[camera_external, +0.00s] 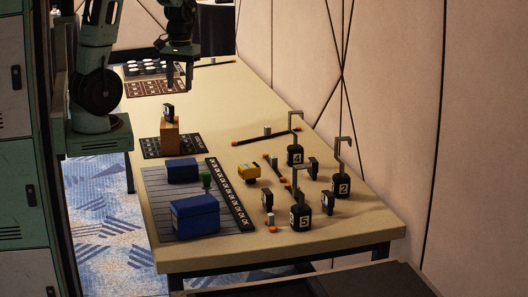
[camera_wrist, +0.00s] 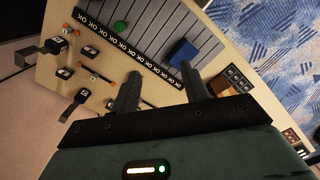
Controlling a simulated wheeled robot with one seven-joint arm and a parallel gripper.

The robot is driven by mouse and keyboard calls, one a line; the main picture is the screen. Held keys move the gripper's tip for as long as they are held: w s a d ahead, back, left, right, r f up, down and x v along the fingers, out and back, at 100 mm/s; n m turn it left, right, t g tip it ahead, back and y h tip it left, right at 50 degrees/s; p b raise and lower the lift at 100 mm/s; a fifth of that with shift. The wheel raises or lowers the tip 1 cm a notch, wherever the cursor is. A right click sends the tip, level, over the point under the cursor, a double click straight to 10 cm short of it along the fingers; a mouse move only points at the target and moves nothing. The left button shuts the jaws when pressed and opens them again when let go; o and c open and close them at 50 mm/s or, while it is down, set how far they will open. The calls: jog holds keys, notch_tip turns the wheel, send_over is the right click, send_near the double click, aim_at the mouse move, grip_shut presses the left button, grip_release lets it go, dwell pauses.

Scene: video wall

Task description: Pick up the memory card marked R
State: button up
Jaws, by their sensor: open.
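Small black upright pieces with white markings, which look like the cards, show in the external view. One (camera_external: 168,111) stands on top of a wooden block (camera_external: 170,136). Others stand on the right part of the table: one (camera_external: 266,201), one (camera_external: 313,167) and one (camera_external: 327,202). Their letters are too small to read, so I cannot tell which is marked R. My gripper (camera_external: 178,78) hangs above the far part of the table, beyond and above the wooden block. In the wrist view my gripper (camera_wrist: 162,92) has its two fingers spread apart with nothing between them.
Blue boxes (camera_external: 195,216) and a green stamp-like piece (camera_external: 206,180) stand on a grey slatted mat bordered with "OK" (camera_external: 160,212). Hooked black weights (camera_external: 300,217), a yellow object (camera_external: 249,172) and orange-tipped rods (camera_external: 266,135) crowd the right. A wall borders the table's right side.

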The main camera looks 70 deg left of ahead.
jog(key=w+d+f+n+h+b, duration=0.15)
jog(key=w+f+b, duration=0.25)
jog(key=w+f, duration=0.5)
jog(key=n+t+h+b, duration=0.2)
jog(key=n+h+b, duration=0.5)
jog(key=h+b, duration=0.5)
send_near(332, 201)
jog(key=shift+s+a+r+y+b, duration=0.15)
jog(key=shift+a+r+y+b, duration=0.15)
jog(key=shift+a, duration=0.2)
jog(key=shift+s+a+r+y+b, duration=0.15)
jog(key=shift+a+y+b, duration=0.1)
jog(key=shift+a, duration=0.3)
jog(key=shift+w+d+f, duration=0.1)
jog(key=shift+w+d, duration=0.05)
jog(key=shift+w, duration=0.15)
jog(key=shift+w+d+f+h, duration=0.1)
jog(key=shift+d+h, duration=0.2)
jog(key=shift+d, duration=0.1)
jog(key=x, duration=1.1)
jog(key=shift+s+d, duration=0.15)
jog(key=shift+s, duration=0.05)
grip_shut()
